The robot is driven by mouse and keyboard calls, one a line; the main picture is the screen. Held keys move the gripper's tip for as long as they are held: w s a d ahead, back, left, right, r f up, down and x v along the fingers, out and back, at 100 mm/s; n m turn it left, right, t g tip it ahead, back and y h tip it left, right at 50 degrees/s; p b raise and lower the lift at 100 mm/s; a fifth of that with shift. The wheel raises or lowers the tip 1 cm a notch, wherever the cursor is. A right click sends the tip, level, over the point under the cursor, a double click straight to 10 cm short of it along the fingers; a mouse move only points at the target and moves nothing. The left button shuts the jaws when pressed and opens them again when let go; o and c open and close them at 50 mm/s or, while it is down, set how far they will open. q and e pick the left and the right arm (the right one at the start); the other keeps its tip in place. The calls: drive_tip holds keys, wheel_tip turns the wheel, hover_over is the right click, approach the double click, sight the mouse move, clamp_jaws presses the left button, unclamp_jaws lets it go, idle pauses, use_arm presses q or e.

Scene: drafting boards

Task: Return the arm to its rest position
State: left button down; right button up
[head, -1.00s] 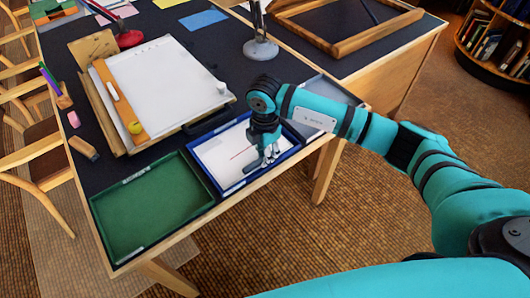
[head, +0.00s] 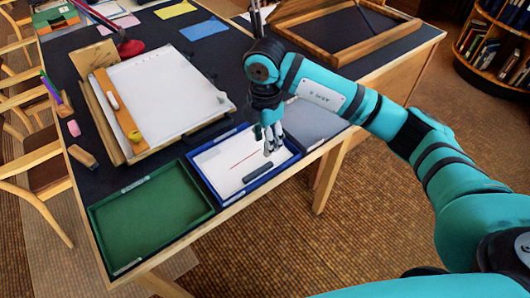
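My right arm reaches in from the right, and its gripper (head: 272,145) points down over the blue tray (head: 230,198). Its fingers look slightly apart with nothing between them. A small dark block (head: 257,172) lies below the fingers on the white sheet in the blue tray, clear of them. A thin red line (head: 245,158) also shows on the sheet. My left gripper is not in view.
A green tray (head: 150,212) is left of the blue one, and a grey tray (head: 310,122) is partly behind my arm. A drawing board (head: 165,90) and wooden frame (head: 345,45) stand farther back. Floor is open at the table's front.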

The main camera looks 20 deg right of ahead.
wheel_tip(320, 180, up, 2)
drive_tip(key=shift+r, duration=0.15)
idle(0.5)
